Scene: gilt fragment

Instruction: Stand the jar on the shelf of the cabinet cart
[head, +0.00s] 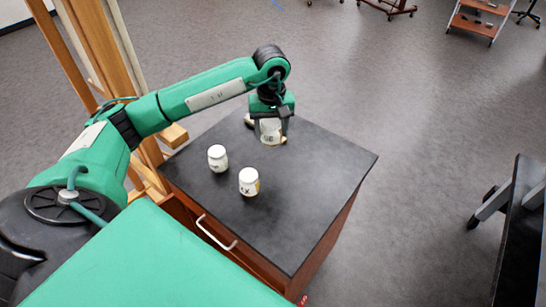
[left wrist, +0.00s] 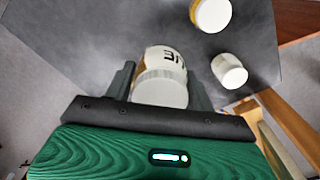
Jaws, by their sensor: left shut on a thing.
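My left gripper (head: 270,128) is shut on a white jar (head: 271,133) near the back corner of a black-topped, reddish-brown cabinet (head: 318,165). In the left wrist view the held jar (left wrist: 165,62) sits between the two fingers, with dark lettering on its side. I cannot tell whether its base touches the top. The cabinet has a pale drawer handle (head: 216,233) in front; no open shelf of it shows. A reddish-brown cart with shelves (head: 472,24) stands far off at the upper right. I cannot tell which one is the cabinet cart. My right gripper is out of view.
Two more white jars stand upright on the black top, one left (head: 218,158) and one nearer (head: 249,182). A wooden frame (head: 95,45) stands along the cabinet's left side. A dark table (head: 522,235) is at the right edge. The right part of the black top is clear.

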